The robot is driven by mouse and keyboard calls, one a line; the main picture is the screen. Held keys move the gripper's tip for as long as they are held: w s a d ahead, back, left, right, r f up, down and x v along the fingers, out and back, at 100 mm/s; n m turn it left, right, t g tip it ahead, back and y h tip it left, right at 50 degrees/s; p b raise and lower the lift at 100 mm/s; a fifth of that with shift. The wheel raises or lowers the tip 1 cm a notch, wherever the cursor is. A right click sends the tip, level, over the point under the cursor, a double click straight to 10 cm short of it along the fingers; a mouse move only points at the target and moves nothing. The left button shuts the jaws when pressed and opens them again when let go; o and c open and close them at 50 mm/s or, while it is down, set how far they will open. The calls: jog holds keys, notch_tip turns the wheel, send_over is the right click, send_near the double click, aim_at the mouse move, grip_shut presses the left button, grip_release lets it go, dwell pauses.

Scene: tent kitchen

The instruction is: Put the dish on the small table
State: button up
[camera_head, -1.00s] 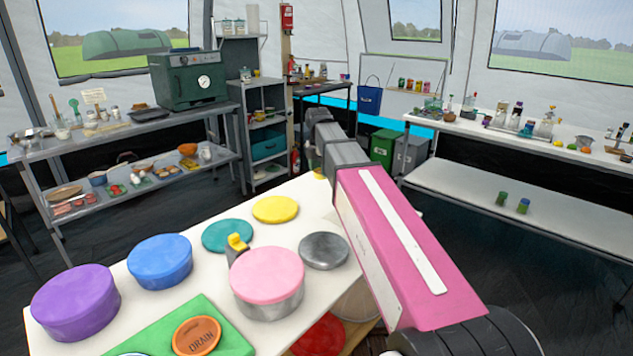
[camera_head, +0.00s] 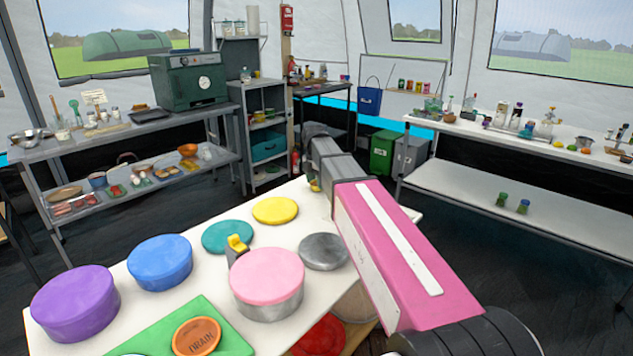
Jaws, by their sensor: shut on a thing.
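My arm (camera_head: 385,240) reaches from the lower right over the far right part of the white table (camera_head: 130,270). Its far end hides my gripper, so the jaws and whatever is in them do not show. A small yellowish piece (camera_head: 313,184) shows below the far end of my arm; I cannot tell what it is. No dish can be made out for certain. A small dark table (camera_head: 338,86) stands at the back; I cannot tell whether it is the task's small table.
The white table bears a pink-lidded pot (camera_head: 267,276), blue (camera_head: 160,262) and purple (camera_head: 75,302) round containers, flat round lids and a green board (camera_head: 235,342). Metal shelves (camera_head: 130,135) stand at left, a long white counter (camera_head: 530,200) at right. Dark floor lies between.

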aim_at(315, 183)
jog(key=shift+f, duration=0.15)
jog(key=o, duration=0.8)
jog(key=shift+w+a+r, duration=0.1)
jog(key=shift+a+r, duration=0.05)
jog(key=shift+r, duration=2.95)
jog(key=shift+w+a+r, duration=0.1)
jog(key=shift+a+r, duration=0.05)
jog(key=shift+r, duration=2.95)
